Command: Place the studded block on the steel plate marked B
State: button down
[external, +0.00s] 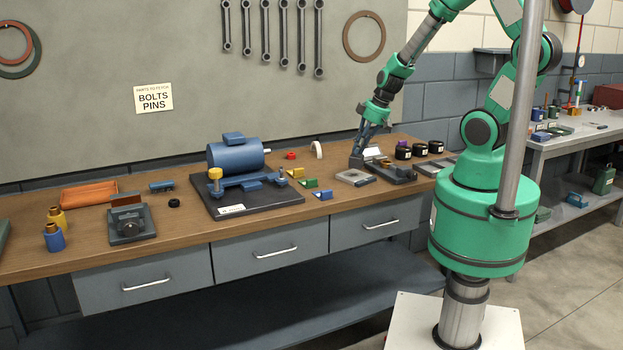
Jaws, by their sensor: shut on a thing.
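My gripper (364,146) points down over the right part of the workbench. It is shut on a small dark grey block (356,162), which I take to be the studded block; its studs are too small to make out. The block is just above or touching the far edge of a grey steel plate (354,178) lying on the bench; I cannot tell which. Another flat plate (426,171) lies further right, partly behind my arm's column. No letter B is readable on either plate from here.
A dark grey casing part (394,173) and a white card (372,152) are close right of the gripper. Several black cylinders (403,152) stand behind. Small coloured blocks (309,183) and a blue motor (236,159) on a dark base are left. Front bench wood is clear.

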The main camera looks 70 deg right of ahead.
aim_at(359, 156)
dwell(0.3)
jog(key=shift+f+b, duration=0.5)
jog(key=shift+f, duration=1.2)
jog(key=shift+f, duration=0.15)
jog(key=c, duration=1.7)
grip_release()
jog(key=shift+c, duration=0.2)
jog(key=shift+s+r, duration=0.1)
jog(key=shift+r, duration=0.3)
jog(key=p+v, duration=0.2)
jog(key=v, duration=0.9)
jog(key=shift+r, duration=0.2)
jog(key=shift+s, duration=0.15)
